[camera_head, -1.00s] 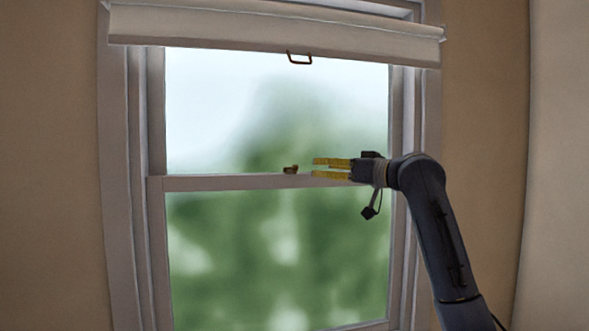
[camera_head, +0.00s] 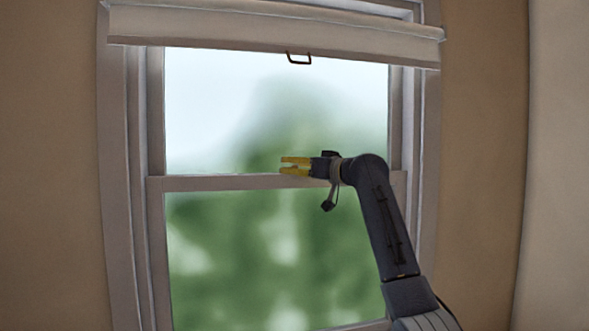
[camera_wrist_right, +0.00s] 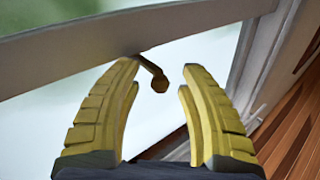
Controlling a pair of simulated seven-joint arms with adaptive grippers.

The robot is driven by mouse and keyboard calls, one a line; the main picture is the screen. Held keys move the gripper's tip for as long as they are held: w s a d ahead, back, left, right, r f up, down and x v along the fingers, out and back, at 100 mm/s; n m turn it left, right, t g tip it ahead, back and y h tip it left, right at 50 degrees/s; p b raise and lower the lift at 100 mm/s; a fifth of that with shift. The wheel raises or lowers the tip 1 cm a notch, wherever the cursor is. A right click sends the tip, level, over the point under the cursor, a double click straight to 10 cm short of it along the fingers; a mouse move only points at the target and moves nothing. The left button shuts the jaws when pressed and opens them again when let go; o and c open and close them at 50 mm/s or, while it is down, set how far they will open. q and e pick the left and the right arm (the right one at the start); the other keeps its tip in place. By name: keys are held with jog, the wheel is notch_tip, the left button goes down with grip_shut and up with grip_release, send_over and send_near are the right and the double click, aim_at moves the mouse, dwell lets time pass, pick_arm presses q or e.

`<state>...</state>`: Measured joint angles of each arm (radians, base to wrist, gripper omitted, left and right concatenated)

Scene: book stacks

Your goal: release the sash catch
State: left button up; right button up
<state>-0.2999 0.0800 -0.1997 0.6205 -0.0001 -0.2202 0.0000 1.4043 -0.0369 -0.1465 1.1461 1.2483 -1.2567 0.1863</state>
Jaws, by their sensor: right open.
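The sash catch (camera_wrist_right: 156,76) is a small brass-brown lever with a rounded knob on the meeting rail. In the right wrist view it projects between the tips of the two yellow fingers, with gaps showing on both sides of the knob. In the head view my right gripper (camera_head: 295,166) hides the catch. My right gripper also shows in the right wrist view (camera_wrist_right: 159,80); it is open around the catch's knob. The window's meeting rail (camera_head: 225,182) runs level across the middle of the window. My left gripper is not in view.
A rolled white blind (camera_head: 220,27) with a dark pull handle (camera_head: 299,58) hangs across the top of the window. The white window frame (camera_head: 118,160) stands at the left, with bare wall beside it. The glass on the left is unobstructed.

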grip_shut()
dwell(0.3)
dwell(0.5)
